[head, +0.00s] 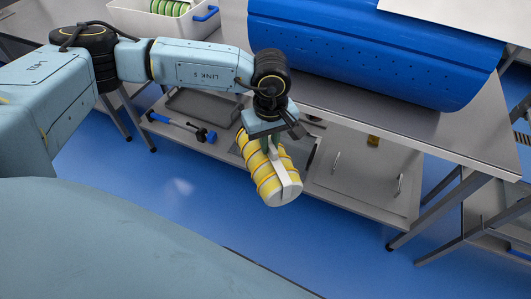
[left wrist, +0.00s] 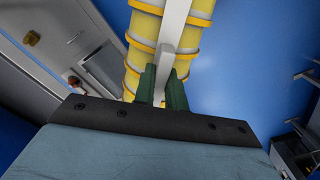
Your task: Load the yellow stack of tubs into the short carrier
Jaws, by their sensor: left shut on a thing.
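The yellow stack of tubs (head: 266,184) is a banded yellow-and-white roll with a pale bar along its side. It hangs tilted below my left gripper (head: 271,145), in front of the table and clear of the floor. In the left wrist view the stack (left wrist: 187,38) runs up out of the frame. The green fingers of my left gripper (left wrist: 163,88) are shut on its pale bar. A white bin (head: 178,24) with a blue handle and green tubs stands at the top left, cut by the frame; I cannot tell whether it is the short carrier. My right gripper is out of view.
A large blue perforated drum (head: 375,50) lies on the grey table. Blue floor (head: 180,190) is open in front.

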